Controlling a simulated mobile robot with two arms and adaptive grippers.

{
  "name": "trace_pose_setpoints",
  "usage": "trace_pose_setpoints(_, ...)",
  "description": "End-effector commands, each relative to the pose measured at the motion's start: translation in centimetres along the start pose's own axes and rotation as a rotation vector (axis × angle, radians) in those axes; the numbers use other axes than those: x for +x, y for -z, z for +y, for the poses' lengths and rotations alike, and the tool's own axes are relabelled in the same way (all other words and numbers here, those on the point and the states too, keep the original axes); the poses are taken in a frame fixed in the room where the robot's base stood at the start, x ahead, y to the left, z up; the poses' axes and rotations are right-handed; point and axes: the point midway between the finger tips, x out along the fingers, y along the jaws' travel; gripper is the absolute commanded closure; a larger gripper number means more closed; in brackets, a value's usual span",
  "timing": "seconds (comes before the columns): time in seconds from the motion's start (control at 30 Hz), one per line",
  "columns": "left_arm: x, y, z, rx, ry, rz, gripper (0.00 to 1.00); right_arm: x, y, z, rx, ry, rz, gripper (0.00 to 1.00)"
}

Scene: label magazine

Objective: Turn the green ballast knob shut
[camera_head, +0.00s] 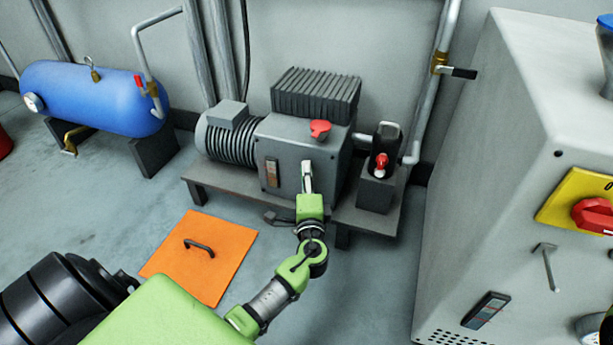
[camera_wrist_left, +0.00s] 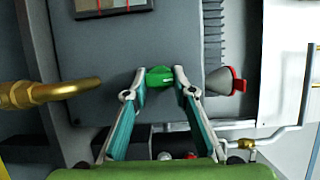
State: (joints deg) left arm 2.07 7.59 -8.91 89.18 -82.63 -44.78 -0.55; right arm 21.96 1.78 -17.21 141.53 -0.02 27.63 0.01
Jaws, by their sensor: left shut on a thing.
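The green ballast knob (camera_wrist_left: 160,76) sits on the grey face of the pump housing in the left wrist view. My left gripper (camera_wrist_left: 160,83) is shut on it, one fingertip on each side. In the head view my left gripper (camera_head: 307,168) reaches the front face of the grey pump housing (camera_head: 285,140), and it hides the knob there. The knob's exact turn angle is hard to judge. My right gripper is in neither view.
A red cap (camera_head: 320,128) sits on top of the pump. A black bottle with a red tap (camera_head: 382,160) stands to its right. An orange floor plate (camera_head: 215,235) lies in front. A large cabinet (camera_head: 480,150) fills the right. A blue tank (camera_head: 90,97) stands left.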

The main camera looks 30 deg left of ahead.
Motion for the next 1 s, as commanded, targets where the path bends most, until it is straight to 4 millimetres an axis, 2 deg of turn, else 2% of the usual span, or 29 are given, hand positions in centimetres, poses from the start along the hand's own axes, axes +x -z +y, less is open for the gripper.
trace_pose_setpoints(0.17, 0.0, 0.1, 0.0, 0.002, 0.000, 0.004, 0.97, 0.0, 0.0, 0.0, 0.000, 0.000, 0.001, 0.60)
trace_pose_setpoints(0.2, 0.0, 0.1, 0.0, 0.002, 0.000, 0.004, 0.71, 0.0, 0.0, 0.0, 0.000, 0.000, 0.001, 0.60)
trace_pose_setpoints(0.27, 0.0, 0.1, 0.0, 0.002, 0.000, 0.004, 0.58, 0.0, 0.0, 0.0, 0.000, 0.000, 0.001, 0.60)
trace_pose_setpoints(0.67, -0.5, 0.1, 0.1, 0.000, -0.001, 0.002, 0.58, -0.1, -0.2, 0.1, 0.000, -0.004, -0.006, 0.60)
trace_pose_setpoints(0.77, -1.7, 0.1, 0.1, -0.001, -0.003, 0.003, 0.58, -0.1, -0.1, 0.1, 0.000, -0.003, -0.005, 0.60)
trace_pose_setpoints(1.0, -6.8, 0.1, 0.2, -0.001, -0.004, 0.004, 0.58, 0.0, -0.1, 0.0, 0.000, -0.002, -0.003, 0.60)
